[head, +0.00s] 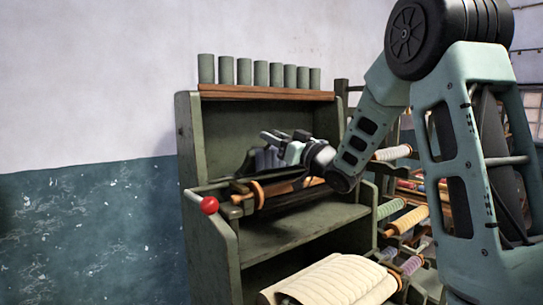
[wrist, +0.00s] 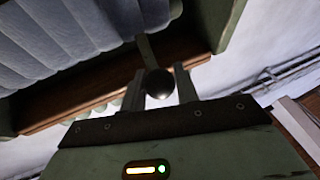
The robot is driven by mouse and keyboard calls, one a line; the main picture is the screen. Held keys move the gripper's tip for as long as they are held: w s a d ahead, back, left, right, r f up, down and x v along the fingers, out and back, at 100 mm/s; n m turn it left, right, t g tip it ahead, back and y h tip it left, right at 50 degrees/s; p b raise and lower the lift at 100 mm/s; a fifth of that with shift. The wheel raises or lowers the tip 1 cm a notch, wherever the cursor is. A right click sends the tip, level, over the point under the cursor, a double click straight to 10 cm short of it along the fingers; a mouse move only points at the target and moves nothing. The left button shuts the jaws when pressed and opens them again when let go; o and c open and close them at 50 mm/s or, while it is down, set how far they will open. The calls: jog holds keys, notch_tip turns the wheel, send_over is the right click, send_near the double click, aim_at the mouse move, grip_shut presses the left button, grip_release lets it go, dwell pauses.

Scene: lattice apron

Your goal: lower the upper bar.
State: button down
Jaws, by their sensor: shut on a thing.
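My gripper (head: 270,138) reaches in from the right, in front of the upper part of the green cabinet (head: 222,135). In the wrist view my gripper (wrist: 160,88) has its two fingers on either side of a dark round knob (wrist: 158,82), shut on it. The knob sits at the end of a narrow greenish lever (wrist: 148,50). Beyond it runs a wooden bar (wrist: 85,103) below a grey-blue ribbed roll (wrist: 70,35). In the head view a wooden bar (head: 282,190) lies below my gripper. Which bar the knob belongs to I cannot tell.
A red ball (head: 209,205) sticks out at the cabinet's left front. Several green cylinders (head: 243,71) stand on the top wooden ledge (head: 265,93). Spools (head: 408,218) stick out at the right. A cream ribbed roll (head: 335,280) lies low in front.

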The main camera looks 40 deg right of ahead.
jog(key=s+f+n+t+y+b, duration=0.4)
jog(key=f+b, duration=0.6)
jog(key=b, duration=1.8)
jog(key=shift+s+f+y, duration=0.2)
jog(key=shift+s+y, duration=0.55)
jog(key=shift+y, duration=0.05)
jog(key=shift+d+f+b, duration=0.1)
jog(key=shift+f+b, duration=0.05)
jog(key=shift+b, duration=0.15)
jog(key=c, duration=1.1)
grip_release()
